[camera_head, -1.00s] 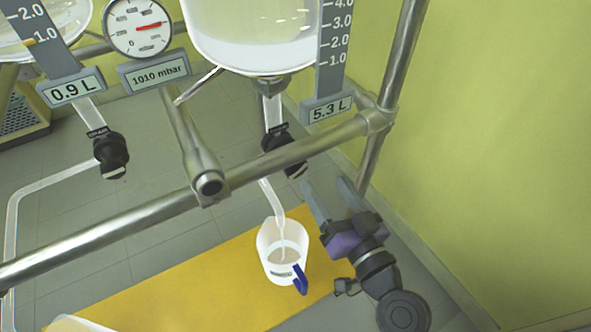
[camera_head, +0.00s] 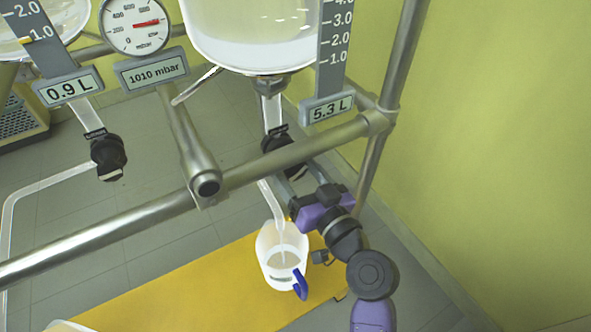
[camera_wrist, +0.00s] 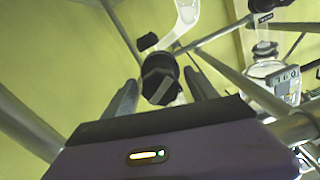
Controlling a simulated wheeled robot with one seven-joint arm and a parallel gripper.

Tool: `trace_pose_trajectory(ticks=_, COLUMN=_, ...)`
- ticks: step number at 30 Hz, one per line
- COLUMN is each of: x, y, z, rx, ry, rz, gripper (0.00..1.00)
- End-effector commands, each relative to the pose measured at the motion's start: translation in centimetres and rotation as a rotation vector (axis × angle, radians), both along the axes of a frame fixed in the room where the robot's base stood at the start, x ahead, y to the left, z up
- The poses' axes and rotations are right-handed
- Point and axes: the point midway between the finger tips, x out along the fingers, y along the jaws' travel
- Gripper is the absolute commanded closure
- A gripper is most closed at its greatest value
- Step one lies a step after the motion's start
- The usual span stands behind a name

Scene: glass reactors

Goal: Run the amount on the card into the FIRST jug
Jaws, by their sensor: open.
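The larger glass vessel (camera_head: 255,30) holds whitish liquid, and its display (camera_head: 327,108) reads 5.3 L. Its black drain valve (camera_head: 284,150) sits below, partly behind the frame bar and my gripper. A clear outlet tube (camera_head: 270,198) leads down to a white jug (camera_head: 268,245) with a blue handle. A thin pale stream seems to run from the tube into the jug, with whitish liquid inside. My gripper (camera_head: 280,168) is open at the valve. In the wrist view, the black valve knob (camera_wrist: 159,82) lies between the fingers (camera_wrist: 160,92); contact is unclear. No card is visible.
A second vessel (camera_head: 50,45) at left has a display (camera_head: 68,89) reading 0.9 L and its own valve (camera_head: 108,157). Steel bars (camera_head: 110,232) cross in front. The jug stands on a yellow surface (camera_head: 190,290). A white rim shows at bottom left.

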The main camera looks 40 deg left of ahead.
Motion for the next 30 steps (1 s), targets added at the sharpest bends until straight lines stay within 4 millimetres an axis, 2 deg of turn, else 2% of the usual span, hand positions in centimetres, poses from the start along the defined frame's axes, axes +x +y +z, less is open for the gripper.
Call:
trace_pose_trajectory(ticks=5, x=0.01, y=-0.01, z=0.02, rx=0.0, ry=0.0, rz=0.0, gripper=0.33)
trace_pose_trajectory(ticks=15, x=0.01, y=-0.02, z=0.02, rx=0.0, ry=0.001, rz=0.0, gripper=0.96)
trace_pose_trajectory(ticks=20, x=0.06, y=-0.09, z=0.06, rx=0.015, ry=0.038, rz=-0.001, gripper=0.96)
trace_pose_trajectory(ticks=30, x=-0.01, y=-0.06, z=0.18, rx=0.148, ry=0.358, rz=-0.001, gripper=0.96)
